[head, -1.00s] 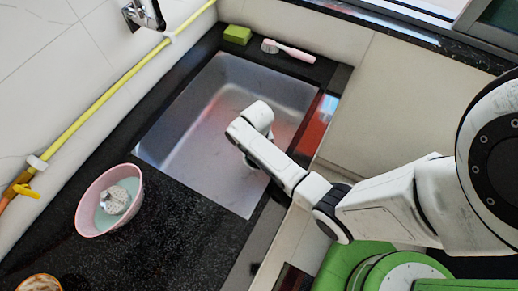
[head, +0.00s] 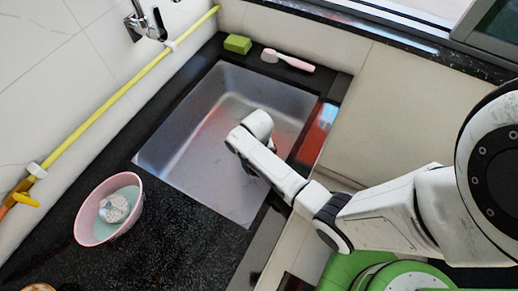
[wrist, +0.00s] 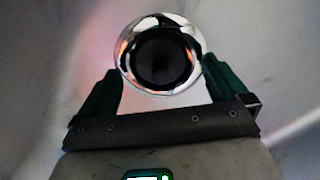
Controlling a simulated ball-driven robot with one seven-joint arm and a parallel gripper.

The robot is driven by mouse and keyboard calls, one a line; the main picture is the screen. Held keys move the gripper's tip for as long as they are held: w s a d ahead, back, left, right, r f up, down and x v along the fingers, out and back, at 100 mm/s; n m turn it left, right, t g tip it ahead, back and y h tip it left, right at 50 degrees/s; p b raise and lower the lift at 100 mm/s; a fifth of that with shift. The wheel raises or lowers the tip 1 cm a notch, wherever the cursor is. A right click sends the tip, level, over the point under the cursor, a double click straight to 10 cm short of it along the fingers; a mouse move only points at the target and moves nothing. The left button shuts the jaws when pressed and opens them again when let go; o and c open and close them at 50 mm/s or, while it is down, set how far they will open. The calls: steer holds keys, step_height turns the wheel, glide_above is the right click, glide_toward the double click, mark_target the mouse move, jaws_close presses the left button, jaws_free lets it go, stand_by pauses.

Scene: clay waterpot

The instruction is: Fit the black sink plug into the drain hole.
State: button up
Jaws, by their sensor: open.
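A chrome ring (wrist: 181,84) with a round black centre (wrist: 162,62) shows in the wrist view against the pale sink floor. I cannot tell whether the black centre is the seated plug or the open drain hole. My gripper (wrist: 157,76) is open, its two dark green fingers on either side of the ring's near part. I cannot tell how high the fingertips are above it. In the head view my arm reaches down into the grey sink (head: 185,150). It hides the gripper and the drain there. No separate black plug shows in either view.
A pink bowl (head: 88,230) with a whitish ball (head: 115,208) stands on the black counter (head: 150,240) left of the sink. A green sponge (head: 237,43) and a pink brush (head: 290,61) lie behind it. A yellow pipe (head: 110,95) runs along the wall.

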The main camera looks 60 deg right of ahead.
step_height(320, 180, up, 12)
steer(key=p, duration=0.1)
steer(key=shift+r, duration=0.2)
stand_by(0.6)
